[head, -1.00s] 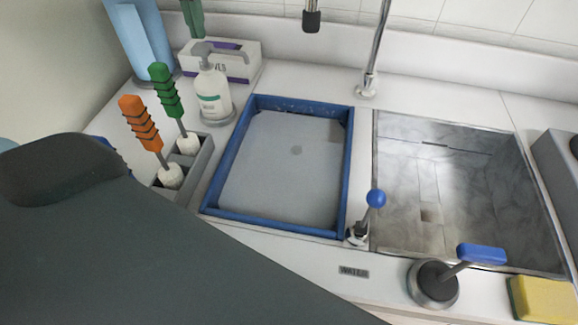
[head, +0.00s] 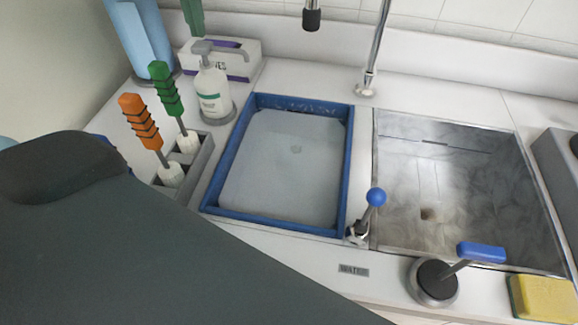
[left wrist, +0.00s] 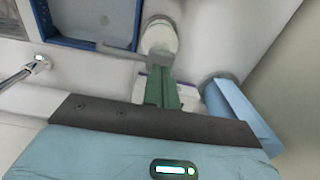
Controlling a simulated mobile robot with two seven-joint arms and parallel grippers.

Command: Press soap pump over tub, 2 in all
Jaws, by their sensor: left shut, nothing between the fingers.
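The white soap pump bottle (head: 213,92) stands upright at the back left in the head view, its grey nozzle pointing right towards the tub. It also shows in the left wrist view (left wrist: 159,38). The blue-rimmed tub (head: 345,185) is to its right, with a pale grey inside; a corner shows in the left wrist view (left wrist: 80,44). My left gripper (head: 197,35) has green fingers, shut and empty, just behind the pump head; they show in the left wrist view (left wrist: 160,68). I cannot tell whether they touch the pump. My right gripper is not in view.
A glove box (head: 240,62) and blue paper roll (head: 138,45) stand behind the bottle. Orange (head: 140,120) and green (head: 167,88) handled brushes stand in a grey holder at left. A metal sink (head: 465,185), blue-knobbed lever (head: 376,197) and yellow sponge (head: 545,298) are at right.

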